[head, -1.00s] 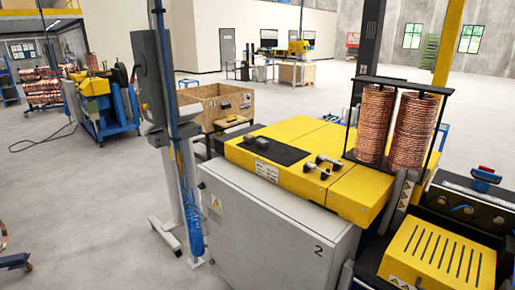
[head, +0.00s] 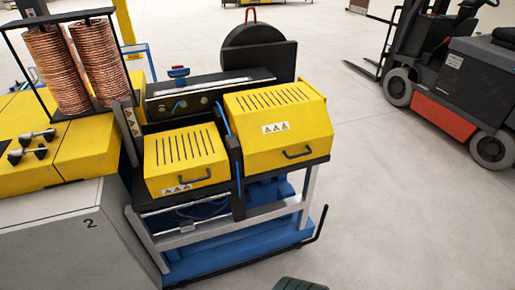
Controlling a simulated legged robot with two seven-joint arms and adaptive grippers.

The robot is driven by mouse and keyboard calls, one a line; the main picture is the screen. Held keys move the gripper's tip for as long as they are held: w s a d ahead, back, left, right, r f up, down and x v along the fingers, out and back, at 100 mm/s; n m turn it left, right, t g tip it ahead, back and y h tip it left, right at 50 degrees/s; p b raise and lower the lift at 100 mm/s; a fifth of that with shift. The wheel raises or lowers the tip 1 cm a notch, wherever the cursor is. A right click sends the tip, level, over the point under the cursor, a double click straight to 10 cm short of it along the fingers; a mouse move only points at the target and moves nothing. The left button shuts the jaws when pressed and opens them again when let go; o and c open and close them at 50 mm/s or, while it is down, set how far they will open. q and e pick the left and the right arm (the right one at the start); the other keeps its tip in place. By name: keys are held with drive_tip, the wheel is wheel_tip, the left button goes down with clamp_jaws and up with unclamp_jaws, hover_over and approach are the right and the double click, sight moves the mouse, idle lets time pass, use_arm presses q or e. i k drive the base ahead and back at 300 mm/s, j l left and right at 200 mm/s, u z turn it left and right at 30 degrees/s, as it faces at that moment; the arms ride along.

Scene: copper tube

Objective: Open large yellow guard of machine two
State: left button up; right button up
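The large yellow guard (head: 275,125) of machine two is in the middle of the head view. It is a slotted box cover with a warning label and a dark handle (head: 298,153) low on its front face, and it looks closed. A smaller yellow guard (head: 185,160) with its own handle (head: 188,181) sits to its left, also looking closed. The grey cabinet (head: 60,240) at the left carries the number 2.
Copper coils (head: 58,70) stand on the machine's left part. A blue base (head: 240,240) with a black bar (head: 318,228) sticks out at floor level. A forklift (head: 445,85) stands at the right. Grey floor (head: 410,220) is free in front of it.

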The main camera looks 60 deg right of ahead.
sight(278, 127)
drive_tip(key=z, duration=2.45)
